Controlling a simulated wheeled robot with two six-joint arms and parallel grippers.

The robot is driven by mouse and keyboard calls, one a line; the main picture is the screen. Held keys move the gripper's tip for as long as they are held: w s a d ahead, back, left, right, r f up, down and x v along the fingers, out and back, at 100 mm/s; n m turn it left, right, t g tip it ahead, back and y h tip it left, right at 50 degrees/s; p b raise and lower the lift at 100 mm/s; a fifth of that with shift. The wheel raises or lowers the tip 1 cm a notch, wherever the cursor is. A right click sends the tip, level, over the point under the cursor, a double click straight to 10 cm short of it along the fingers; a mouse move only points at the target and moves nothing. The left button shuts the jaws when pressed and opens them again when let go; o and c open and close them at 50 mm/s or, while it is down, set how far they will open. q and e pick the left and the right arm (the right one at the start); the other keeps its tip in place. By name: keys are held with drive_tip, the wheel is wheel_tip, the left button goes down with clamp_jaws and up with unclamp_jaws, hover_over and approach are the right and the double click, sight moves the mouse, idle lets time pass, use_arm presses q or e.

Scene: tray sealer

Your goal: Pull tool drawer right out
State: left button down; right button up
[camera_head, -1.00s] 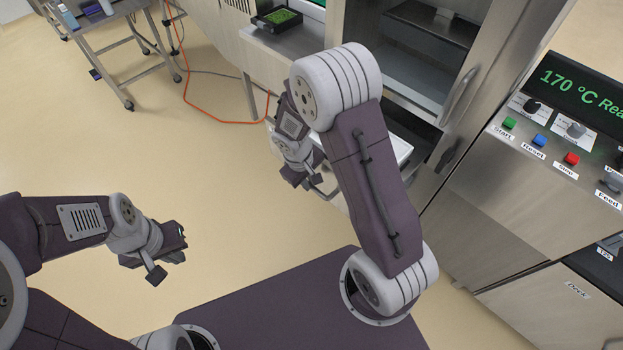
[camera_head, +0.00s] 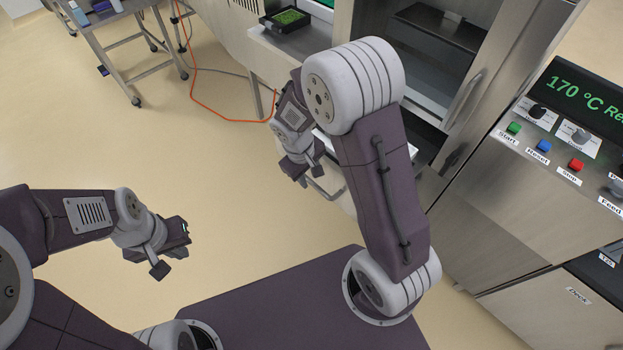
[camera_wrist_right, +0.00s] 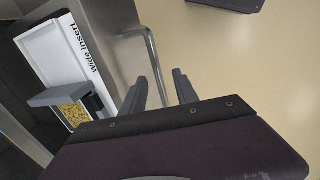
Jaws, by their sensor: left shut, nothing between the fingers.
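The tool drawer's bar handle (camera_wrist_right: 152,62) shows in the right wrist view, standing off a steel drawer front (camera_wrist_right: 117,40). Behind the front, the drawer is open enough to show a white panel marked "Wide insert" (camera_wrist_right: 62,52). The handle also shows in the head view (camera_head: 326,190), low on the machine. My right gripper (camera_wrist_right: 160,90) is open, its fingers on either side of the handle's near end; I cannot tell if they touch it. It also shows in the head view (camera_head: 301,172). My left gripper (camera_head: 172,258) is shut and empty over the floor.
A grey bracket (camera_wrist_right: 60,95) and a container of yellow pieces (camera_wrist_right: 73,113) are beside the insert. A control panel (camera_head: 560,135) stands at right. An orange cable (camera_head: 205,108) lies on the floor, with a cart (camera_head: 125,60) behind.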

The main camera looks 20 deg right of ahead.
drive_tip(key=r, duration=0.2)
drive_tip(key=a+r, duration=0.1)
drive_tip(key=r, duration=0.1)
drive_tip(key=shift+s+r, duration=0.1)
drive_tip(key=shift+s, duration=0.1)
drive_tip(key=s+d+r+m+y+p, duration=0.1)
drive_tip(key=s+m, duration=0.3)
drive_tip(key=s, duration=0.6)
drive_tip(key=shift+s+d+r+m+y+p, duration=0.2)
drive_tip(key=shift+s+r+m+y+p, duration=0.15)
drive_tip(key=shift+r+y, duration=0.3)
drive_tip(key=shift+s, duration=0.1)
idle(1.4)
